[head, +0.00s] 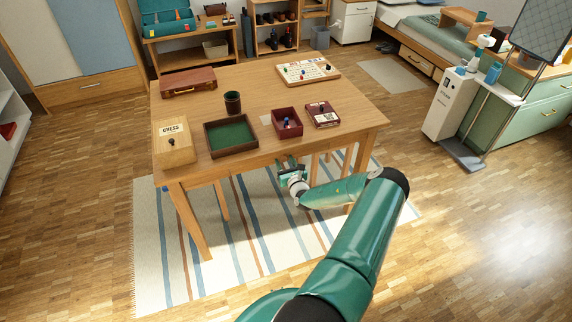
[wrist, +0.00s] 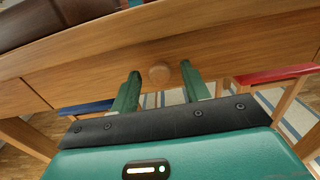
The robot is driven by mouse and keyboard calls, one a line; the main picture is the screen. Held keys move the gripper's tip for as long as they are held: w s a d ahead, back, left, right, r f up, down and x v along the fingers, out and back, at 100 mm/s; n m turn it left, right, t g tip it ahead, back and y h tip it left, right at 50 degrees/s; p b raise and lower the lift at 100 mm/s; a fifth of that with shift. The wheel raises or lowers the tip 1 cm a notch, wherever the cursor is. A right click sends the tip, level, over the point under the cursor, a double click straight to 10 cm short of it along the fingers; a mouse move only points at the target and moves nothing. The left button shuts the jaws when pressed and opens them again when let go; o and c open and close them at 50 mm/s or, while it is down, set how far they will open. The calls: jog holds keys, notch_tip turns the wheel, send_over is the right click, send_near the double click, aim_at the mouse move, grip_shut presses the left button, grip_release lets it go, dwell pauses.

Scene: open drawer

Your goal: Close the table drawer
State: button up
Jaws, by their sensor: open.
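The wooden table (head: 270,85) stands ahead with its front edge toward me. In the wrist view, the drawer front (wrist: 95,80) spans the picture under the tabletop edge, with a round wooden knob (wrist: 159,73) at its middle. My gripper (wrist: 160,70) is open, with its two green fingers on either side of the knob and a gap on both sides. Whether the fingertips reach past the knob is unclear. In the head view my gripper (head: 291,166) is at the table's front edge and hides the knob. I cannot tell how far the drawer stands out.
On the tabletop are a chess box (head: 173,143), a green-lined tray (head: 231,135), a dark cup (head: 232,102), a red box (head: 287,122) and a game board (head: 307,71). A striped rug (head: 250,235) lies below.

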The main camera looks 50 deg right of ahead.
jog(key=v, duration=1.4)
